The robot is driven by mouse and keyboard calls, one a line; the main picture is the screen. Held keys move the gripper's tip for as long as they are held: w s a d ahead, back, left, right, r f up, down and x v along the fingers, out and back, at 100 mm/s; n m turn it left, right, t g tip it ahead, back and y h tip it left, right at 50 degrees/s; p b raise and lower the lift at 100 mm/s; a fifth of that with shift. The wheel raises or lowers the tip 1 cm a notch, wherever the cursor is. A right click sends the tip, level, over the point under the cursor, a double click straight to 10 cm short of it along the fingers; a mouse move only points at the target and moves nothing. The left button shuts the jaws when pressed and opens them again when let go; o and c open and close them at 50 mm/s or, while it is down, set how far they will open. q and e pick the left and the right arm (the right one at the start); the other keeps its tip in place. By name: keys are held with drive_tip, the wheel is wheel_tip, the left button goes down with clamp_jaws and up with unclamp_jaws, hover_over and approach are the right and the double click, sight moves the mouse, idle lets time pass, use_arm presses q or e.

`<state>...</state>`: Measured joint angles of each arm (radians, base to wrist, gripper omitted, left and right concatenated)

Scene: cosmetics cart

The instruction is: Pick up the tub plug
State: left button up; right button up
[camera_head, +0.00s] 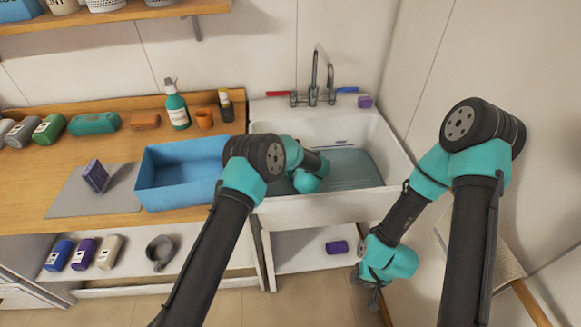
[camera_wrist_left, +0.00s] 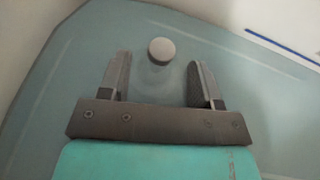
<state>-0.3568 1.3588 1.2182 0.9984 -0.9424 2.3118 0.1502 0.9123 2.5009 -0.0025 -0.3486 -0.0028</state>
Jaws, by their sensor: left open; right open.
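The tub plug (camera_wrist_left: 161,50) is a small round pale grey disc in the left wrist view, down in the water-filled basin. My left gripper (camera_wrist_left: 160,78) is open, with its fingers pointing down into the sink (camera_head: 276,213). The plug lies just beyond the fingertips, roughly centred between them, and nothing is held. In the head view my left forearm and hand cover the plug, and the left fingertips are hidden. My right gripper (camera_head: 375,297) hangs low, in front of and right of the sink, open and empty.
A blue bin (camera_head: 165,198) stands left of the sink. A tap (camera_head: 314,85) rises at the sink's back edge, with a purple block (camera_head: 364,102) on the back right corner. A teal bottle (camera_head: 177,107) and an orange cup (camera_head: 204,119) stand on the wooden counter.

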use_arm(q)
drive_tip(key=shift+x, duration=2.6)
drive_tip(key=shift+r, duration=0.15)
drive_tip(key=shift+c, duration=0.2)
drive_tip(key=c, duration=1)
drive_tip(key=shift+r, duration=0.1)
wheel_tip(320, 180, up, 10)
drive_tip(key=shift+f, duration=0.1)
